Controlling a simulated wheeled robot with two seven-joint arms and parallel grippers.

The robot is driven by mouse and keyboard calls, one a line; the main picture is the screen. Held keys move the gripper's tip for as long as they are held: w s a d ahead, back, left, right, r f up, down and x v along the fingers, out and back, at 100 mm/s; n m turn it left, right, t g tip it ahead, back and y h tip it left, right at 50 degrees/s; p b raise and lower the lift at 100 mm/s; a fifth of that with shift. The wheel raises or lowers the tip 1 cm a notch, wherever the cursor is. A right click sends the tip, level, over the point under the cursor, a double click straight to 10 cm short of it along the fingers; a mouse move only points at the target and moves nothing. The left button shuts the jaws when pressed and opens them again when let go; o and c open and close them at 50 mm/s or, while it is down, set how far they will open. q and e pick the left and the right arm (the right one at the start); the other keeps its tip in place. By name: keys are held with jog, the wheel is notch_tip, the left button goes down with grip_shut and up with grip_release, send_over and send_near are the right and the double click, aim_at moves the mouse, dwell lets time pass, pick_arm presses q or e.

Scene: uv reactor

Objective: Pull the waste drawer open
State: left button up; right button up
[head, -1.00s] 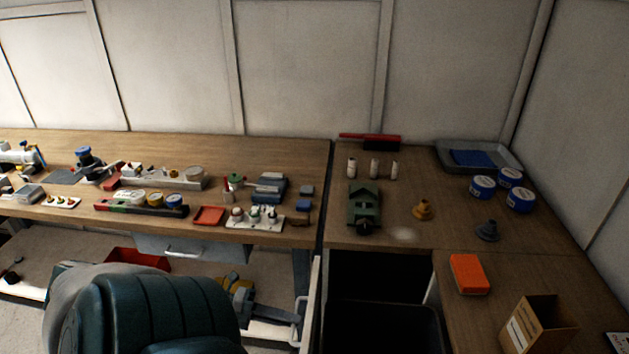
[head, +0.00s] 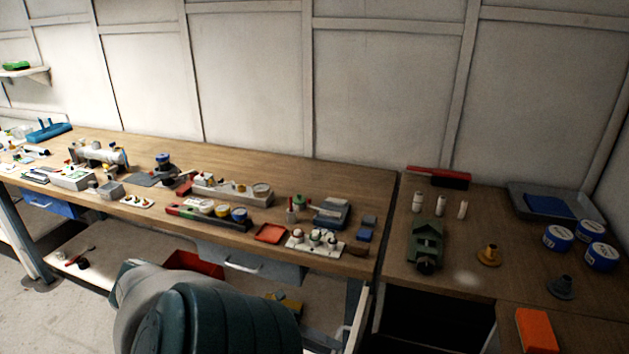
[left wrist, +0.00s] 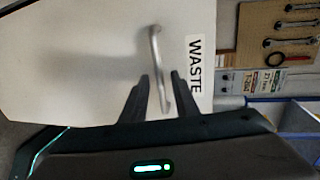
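The waste drawer is a pale front panel (left wrist: 80,60) with a "WASTE" label (left wrist: 200,75) in the left wrist view. Its metal bar handle (left wrist: 158,65) stands out from the panel. My left gripper (left wrist: 160,75) is open, with one finger on each side of the handle and gaps showing between. In the head view the drawer front's top edge (head: 358,318) stands out to the left of the right bench, with a dark space behind it, so the drawer appears pulled out. My left arm hides part of the lower area. My right gripper is not in view.
The long wooden bench (head: 310,172) carries many small parts and tools. A red bin (head: 195,263) sits on the shelf below, near a grey drawer (head: 250,262). An orange block (head: 536,330) lies on the right bench. The left wrist view shows a tool board with wrenches (left wrist: 285,45).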

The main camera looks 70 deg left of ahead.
pick_arm(q)
jog(key=b+v, duration=0.4)
jog(key=v, duration=1.3)
jog(key=shift+s+a, duration=0.15)
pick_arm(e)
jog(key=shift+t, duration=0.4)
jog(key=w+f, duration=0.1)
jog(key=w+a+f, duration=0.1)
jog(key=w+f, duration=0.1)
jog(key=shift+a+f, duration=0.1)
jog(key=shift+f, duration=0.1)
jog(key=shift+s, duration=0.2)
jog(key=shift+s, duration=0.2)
